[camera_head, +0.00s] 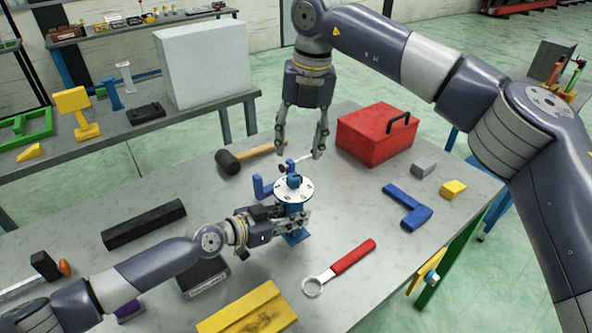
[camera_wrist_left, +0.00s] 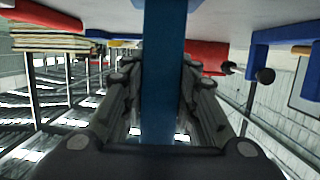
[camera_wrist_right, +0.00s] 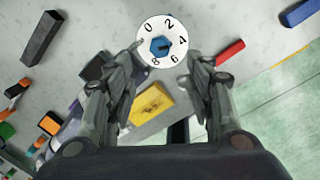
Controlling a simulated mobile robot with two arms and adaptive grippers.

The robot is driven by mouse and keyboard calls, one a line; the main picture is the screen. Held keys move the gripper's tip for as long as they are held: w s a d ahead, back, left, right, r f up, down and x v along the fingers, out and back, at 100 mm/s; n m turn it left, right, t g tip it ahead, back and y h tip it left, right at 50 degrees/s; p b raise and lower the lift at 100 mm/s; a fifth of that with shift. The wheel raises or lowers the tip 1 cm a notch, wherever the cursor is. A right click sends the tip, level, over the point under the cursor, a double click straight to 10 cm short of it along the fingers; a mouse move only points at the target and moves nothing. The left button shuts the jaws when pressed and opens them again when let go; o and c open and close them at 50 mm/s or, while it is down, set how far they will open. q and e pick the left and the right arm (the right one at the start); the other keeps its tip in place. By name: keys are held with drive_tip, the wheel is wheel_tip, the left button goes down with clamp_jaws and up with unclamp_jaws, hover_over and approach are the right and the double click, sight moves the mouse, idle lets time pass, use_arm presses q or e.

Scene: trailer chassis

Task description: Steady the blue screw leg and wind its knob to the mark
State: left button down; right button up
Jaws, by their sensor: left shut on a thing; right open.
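The blue screw leg (camera_head: 296,237) stands upright on the grey bench, with a white numbered dial (camera_head: 281,190) and a blue knob (camera_head: 294,180) on top. My left gripper (camera_head: 292,218) is shut on the leg below the dial; its blue post (camera_wrist_left: 163,85) fills the middle of the left wrist view between the fingers. My right gripper (camera_head: 299,151) is open and empty, pointing down above and behind the knob. In the right wrist view, the knob (camera_wrist_right: 161,46) lies beyond the fingertips, apart from them. I cannot tell which number the knob points to.
A blue bracket (camera_head: 260,188) stands close behind the leg. A mallet (camera_head: 229,162) and red toolbox (camera_head: 372,137) lie farther back. A red-handled wrench (camera_head: 352,258) and yellow block (camera_head: 250,312) lie in front, a blue tool (camera_head: 408,207) to the right.

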sight(295, 177)
drive_tip(key=f+n, duration=0.3)
drive_tip(key=f+n+t+y, duration=0.1)
drive_tip(key=f+n, duration=0.2)
drive_tip(key=n, duration=0.1)
drive_tip(key=f+n+t+y, duration=0.1)
drive_tip(key=f+n, duration=0.2)
drive_tip(key=n, duration=0.1)
drive_tip(key=shift+w+a+f, duration=0.3)
drive_tip(key=shift+a, duration=0.05)
drive_tip(key=c, duration=1.1)
